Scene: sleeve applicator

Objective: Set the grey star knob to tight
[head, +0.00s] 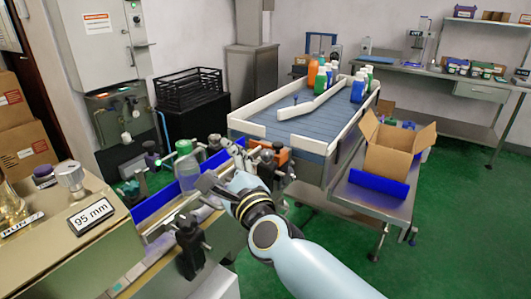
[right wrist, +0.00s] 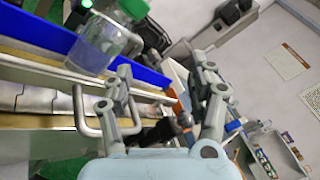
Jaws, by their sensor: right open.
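My right gripper (head: 220,168) is open over the near end of the conveyor line, left of the centre in the head view. In the right wrist view its two fingers (right wrist: 163,84) stand apart with nothing held between them. A dark clamp-like part (right wrist: 158,132) shows beyond and between the fingers; I cannot tell whether it is the grey star knob. Dark clamp knobs (head: 268,163) also stand just right of the gripper in the head view. No "tight" marking is readable. My left gripper is not in view.
A clear green-capped bottle (head: 187,166) stands on the line close to the gripper; it also shows in the right wrist view (right wrist: 97,42). A metal rail loop (right wrist: 92,118) is beside the left finger. A tan housing (head: 60,215) carries a silver knob (head: 70,177) and a "95 mm" display (head: 93,214).

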